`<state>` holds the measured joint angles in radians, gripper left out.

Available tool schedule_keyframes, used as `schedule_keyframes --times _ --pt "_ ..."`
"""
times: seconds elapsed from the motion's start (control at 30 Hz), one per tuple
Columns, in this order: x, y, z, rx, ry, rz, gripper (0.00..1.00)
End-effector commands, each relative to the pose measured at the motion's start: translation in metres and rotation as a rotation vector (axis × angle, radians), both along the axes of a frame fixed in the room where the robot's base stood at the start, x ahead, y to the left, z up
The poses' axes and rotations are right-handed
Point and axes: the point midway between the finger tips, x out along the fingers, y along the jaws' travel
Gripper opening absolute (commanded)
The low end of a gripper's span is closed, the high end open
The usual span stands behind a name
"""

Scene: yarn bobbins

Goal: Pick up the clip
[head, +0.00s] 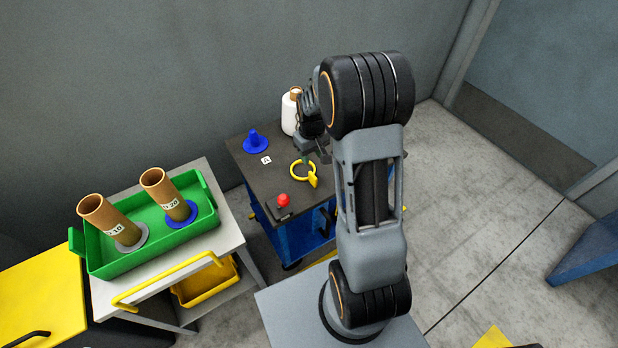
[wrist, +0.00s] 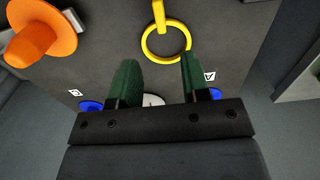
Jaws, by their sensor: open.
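The clip is a yellow ring with a flat tab (head: 312,180), lying on the dark top of the small blue cart in the head view. In the wrist view, the yellow ring (wrist: 146,43) shows at the top middle, its tab running up out of the frame. My gripper (wrist: 160,60) has two green fingers spread apart with nothing held between them. The ring appears just past the fingertips, in line with the gap; its height below them is hard to tell. In the head view my gripper (head: 320,152) is partly hidden by my arm, above the cart top behind the clip.
A blue peg (head: 255,142), a white bobbin (head: 289,115) and a red knob (head: 283,200) are around the cart top (head: 240,155). An orange cone (wrist: 40,35) stands left in the wrist view. A green tray (head: 150,255) with two brown tubes is left.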

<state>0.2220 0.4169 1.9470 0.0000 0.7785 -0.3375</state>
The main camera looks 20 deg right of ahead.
Motion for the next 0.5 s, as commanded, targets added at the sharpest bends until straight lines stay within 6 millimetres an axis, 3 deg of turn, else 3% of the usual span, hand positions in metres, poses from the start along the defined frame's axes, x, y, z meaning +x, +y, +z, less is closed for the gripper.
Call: schedule_keyframes --times 0.2,0.5 --pt "-0.001 0.0 -0.036 0.001 0.002 -0.001 0.43" --pt "0.0 0.0 -0.054 0.0 0.0 -0.001 0.43"
